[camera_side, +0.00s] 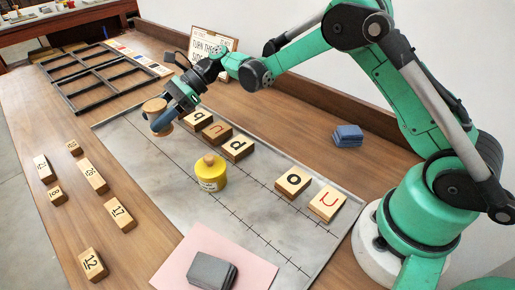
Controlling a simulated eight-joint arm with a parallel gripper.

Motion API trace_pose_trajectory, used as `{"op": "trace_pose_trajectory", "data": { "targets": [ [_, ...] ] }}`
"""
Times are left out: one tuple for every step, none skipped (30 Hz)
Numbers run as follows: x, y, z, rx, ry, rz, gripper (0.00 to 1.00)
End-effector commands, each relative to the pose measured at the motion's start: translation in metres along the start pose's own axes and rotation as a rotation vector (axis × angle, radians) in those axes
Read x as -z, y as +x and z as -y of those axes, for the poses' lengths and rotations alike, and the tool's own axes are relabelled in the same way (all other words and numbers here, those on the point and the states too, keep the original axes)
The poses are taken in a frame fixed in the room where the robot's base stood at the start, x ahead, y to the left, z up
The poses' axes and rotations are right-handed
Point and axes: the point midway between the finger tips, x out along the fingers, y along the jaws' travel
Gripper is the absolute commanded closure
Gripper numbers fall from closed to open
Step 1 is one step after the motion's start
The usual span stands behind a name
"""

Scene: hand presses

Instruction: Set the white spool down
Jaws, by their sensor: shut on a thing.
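The spool (155,104) is at the upper left end of the grey metal plate (135,150). Its ends look tan rather than white, and it stands roughly upright. My gripper (163,117) reaches it from the right and is shut on it, with a dark blue-grey finger across its middle. The fingers hide much of the spool's middle. I cannot tell whether its lower end touches the plate or is a little above it.
A yellow pot with a wooden knob (210,174) stands mid-plate. Letter blocks (237,148) line the plate's far side. Numbered blocks (94,175) lie on the left wood. A grey block (211,271) sits on pink paper (190,257). A black rack (85,75) lies behind.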

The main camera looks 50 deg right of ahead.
Motion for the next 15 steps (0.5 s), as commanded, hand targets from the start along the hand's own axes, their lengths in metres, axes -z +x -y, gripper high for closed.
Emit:
{"op": "trace_pose_trajectory", "data": {
  "targets": [
    [0.012,0.006,0.001,0.0,0.0,0.0,1.0],
    [0.018,0.009,0.0,0.0,0.0,0.0,1.0],
    [0.025,0.012,0.0,0.0,0.0,0.0,1.0],
    [0.028,0.013,0.0,0.0,0.0,0.0,1.0],
    [0.031,0.015,0.0,0.0,0.0,0.0,1.0],
    [0.035,0.017,0.001,0.0,0.0,0.0,1.0],
    [0.036,0.017,0.0,0.0,0.0,0.0,1.0],
    [0.038,0.018,0.0,0.0,0.0,0.0,1.0],
    [0.04,0.019,0.0,0.0,0.0,0.0,1.0],
    [0.043,0.021,0.0,0.0,0.0,0.0,1.0],
    [0.047,0.022,0.0,0.0,0.0,0.0,1.0],
    [0.052,0.025,0.0,0.0,0.0,0.0,1.0],
    [0.056,0.027,0.0,0.0,0.0,0.0,1.0],
    [0.06,0.029,0.001,0.0,0.0,0.0,1.0],
    [0.065,0.031,0.0,0.0,0.0,0.0,1.0]
  ]
}}
